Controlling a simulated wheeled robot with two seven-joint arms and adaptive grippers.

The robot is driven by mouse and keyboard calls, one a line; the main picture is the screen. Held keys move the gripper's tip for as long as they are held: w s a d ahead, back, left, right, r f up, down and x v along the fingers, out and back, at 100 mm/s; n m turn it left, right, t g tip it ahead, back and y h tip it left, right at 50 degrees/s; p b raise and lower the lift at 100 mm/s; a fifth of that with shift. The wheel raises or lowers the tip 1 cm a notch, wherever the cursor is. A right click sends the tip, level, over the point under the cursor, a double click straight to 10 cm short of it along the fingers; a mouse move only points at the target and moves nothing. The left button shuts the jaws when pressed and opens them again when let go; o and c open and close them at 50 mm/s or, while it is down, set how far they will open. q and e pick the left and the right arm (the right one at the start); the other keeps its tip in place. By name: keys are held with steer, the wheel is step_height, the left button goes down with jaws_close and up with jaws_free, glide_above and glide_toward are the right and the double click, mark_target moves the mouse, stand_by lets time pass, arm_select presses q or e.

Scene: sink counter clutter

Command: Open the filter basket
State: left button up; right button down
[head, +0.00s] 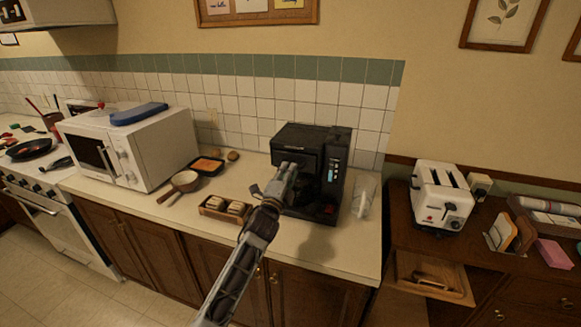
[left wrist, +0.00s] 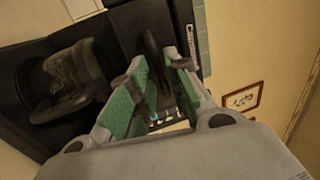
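The black coffee machine (head: 323,139) stands at the right part of the counter, with a lit panel on its front right. My left gripper (head: 284,180) is in front of the machine's upper front and covers part of it. In the left wrist view, a dark rounded part (left wrist: 62,85), which looks like the filter basket, is at the left of the machine's front. My left gripper (left wrist: 158,76) is open there, its green-padded fingers apart. A dark strip of the machine shows behind the gap; I cannot tell whether the fingers touch it. My right gripper is out of view.
A wooden box of small items (head: 226,209) lies just left of my left arm. A pan (head: 184,182), an orange-filled tray (head: 207,166) and a white microwave (head: 140,140) are farther left. A clear bag-like item (head: 364,195) is right of the machine. A toaster (head: 440,195) stands on the cabinet.

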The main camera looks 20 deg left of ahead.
mark_target(298, 155)
arm_select(q)
steer(key=shift+w+r, duration=0.15)
steer(key=shift+w, duration=0.5)
steer(key=shift+w+r, duration=0.15)
steer(key=shift+w, duration=0.5)
jaws_close()
